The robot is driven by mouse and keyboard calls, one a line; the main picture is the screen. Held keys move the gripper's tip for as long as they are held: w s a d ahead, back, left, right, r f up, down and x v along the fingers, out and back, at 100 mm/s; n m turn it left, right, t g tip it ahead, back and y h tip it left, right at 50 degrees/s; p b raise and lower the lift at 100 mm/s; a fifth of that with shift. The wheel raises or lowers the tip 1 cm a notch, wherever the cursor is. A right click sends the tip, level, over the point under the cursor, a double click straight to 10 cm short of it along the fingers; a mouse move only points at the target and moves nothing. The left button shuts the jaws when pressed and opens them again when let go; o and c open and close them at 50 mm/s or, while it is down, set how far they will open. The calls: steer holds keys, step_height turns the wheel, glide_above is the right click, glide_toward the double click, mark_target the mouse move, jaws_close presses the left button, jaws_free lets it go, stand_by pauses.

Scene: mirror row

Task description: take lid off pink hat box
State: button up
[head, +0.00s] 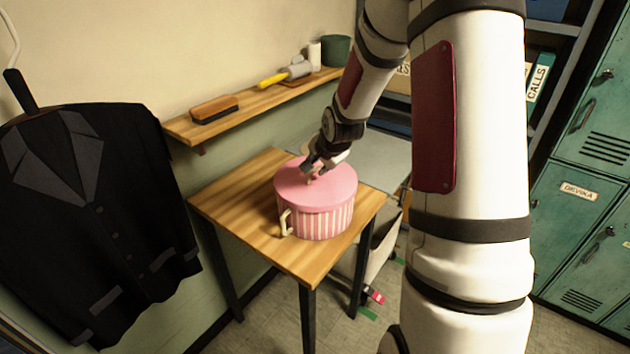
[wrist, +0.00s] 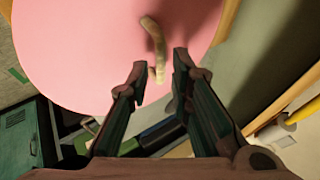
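The pink hat box (head: 321,218) stands upright on a small wooden table, with pink and white striped sides and a cream handle on its left side. Its plain pink lid (head: 330,190) sits on top of the box. In the wrist view the lid (wrist: 90,50) fills the upper left, with a cream lid handle (wrist: 155,48) on it. My gripper (head: 311,172) is just above the lid at its handle. In the wrist view its two fingers are apart, and the handle's near end shows between the fingertips (wrist: 161,72). I cannot tell whether they touch it.
The wooden table (head: 240,210) is bare to the left of the box. A wall shelf (head: 245,110) behind it holds a brush (head: 214,109), a yellow-handled tool (head: 287,73) and cups. A black jacket (head: 95,210) hangs at left; green lockers (head: 580,210) stand at right.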

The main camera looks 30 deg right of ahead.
mark_target(316, 175)
steer(key=shift+x, duration=1.35)
jaws_close()
